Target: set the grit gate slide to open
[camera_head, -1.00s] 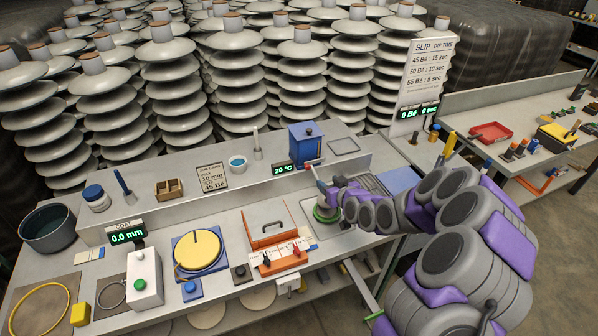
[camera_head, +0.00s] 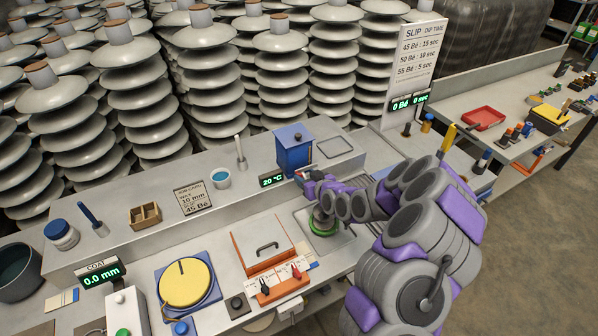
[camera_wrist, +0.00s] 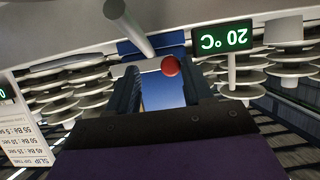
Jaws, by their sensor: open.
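The blue box (camera_head: 294,150), which looks like the grit hopper, stands on the raised back shelf. A red ball knob (camera_wrist: 171,66), likely the gate slide's handle, shows near the upper end of the gap between my fingers in the wrist view. My gripper (camera_head: 306,180) is in front of the box's lower front; it also shows in the wrist view (camera_wrist: 164,88). Its fingers are apart, with blue surface seen between them. I cannot tell whether a finger touches the knob. The gripper hides much of the box's lower front, and the slide's position is unclear.
A 20 °C display (camera_head: 272,180) stands close left of the box. A wire-like frame (camera_head: 334,147) lies to its right. An orange-framed hatch (camera_head: 262,246) and a yellow disc (camera_head: 184,284) are on the lower bench. A yellow-handled tool (camera_head: 446,140) stands by my arm.

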